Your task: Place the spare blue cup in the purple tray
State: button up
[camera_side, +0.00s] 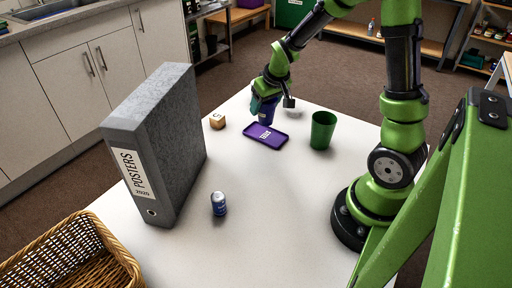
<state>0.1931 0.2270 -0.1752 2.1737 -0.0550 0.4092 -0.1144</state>
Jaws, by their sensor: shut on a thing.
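The purple tray (276,143) lies flat near the middle of the white table, with a small white label on it. My gripper (266,97) is shut on a dark blue cup (266,115) at the tray's far edge. The cup looks upright, and its upper part is partly hidden by the gripper. I cannot tell whether the cup's base touches anything or hangs just above the far end of the tray.
A green cup (322,131) stands right of the tray, and a small wooden block (217,121) lies left. A white dish (294,113) sits behind. A blue can (219,204), a tall grey binder (168,140) and a wicker basket (98,262) are nearer the front left.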

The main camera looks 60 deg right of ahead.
aim_at(264, 117)
jog(key=shift+f, duration=2.4)
jog(key=shift+f, duration=0.15)
jog(key=o, duration=1)
jog(key=v, duration=1.2)
jog(key=s+a+r+t+y, duration=0.1)
jog(key=s+a+r, duration=0.2)
jog(key=a, duration=0.2)
jog(key=s+a+r+t+y, duration=0.1)
jog(key=s+a+r, duration=0.2)
jog(key=a, duration=0.2)
jog(key=s+a+r+t+y, duration=0.1)
jog(key=s+a+r, duration=0.2)
jog(key=a, duration=0.3)
jog(key=shift+s+r+y, duration=0.35)
jog(key=shift+s+y, duration=0.05)
jog(key=shift+s, duration=0.1)
